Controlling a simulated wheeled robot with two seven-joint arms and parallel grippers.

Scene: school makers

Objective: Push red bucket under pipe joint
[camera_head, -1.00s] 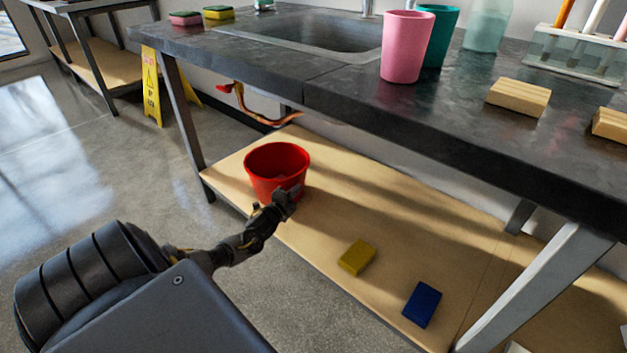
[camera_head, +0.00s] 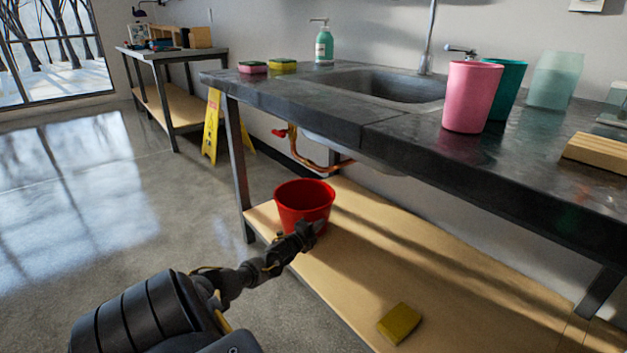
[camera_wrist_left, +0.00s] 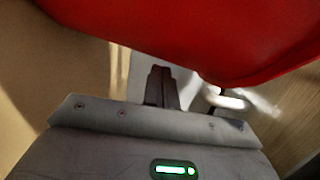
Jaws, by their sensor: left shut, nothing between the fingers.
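The red bucket (camera_head: 303,207) stands upright on the wooden lower shelf, near its left end. The copper pipe (camera_head: 303,156) with a red fitting (camera_head: 279,133) hangs under the sink, above and behind the bucket in the head view. My left gripper (camera_head: 317,227) is shut and empty at the near right side of the bucket. In the left wrist view, the shut fingers (camera_wrist_left: 162,75) are close below the bucket's red wall (camera_wrist_left: 205,30); I cannot tell whether they touch it. My right gripper is not in view.
A yellow sponge (camera_head: 399,323) lies on the shelf (camera_head: 375,265), right of the bucket. A table leg (camera_head: 238,170) stands at the shelf's left end. The dark tabletop (camera_head: 400,155) overhangs the shelf. A yellow floor sign (camera_head: 211,125) stands behind left.

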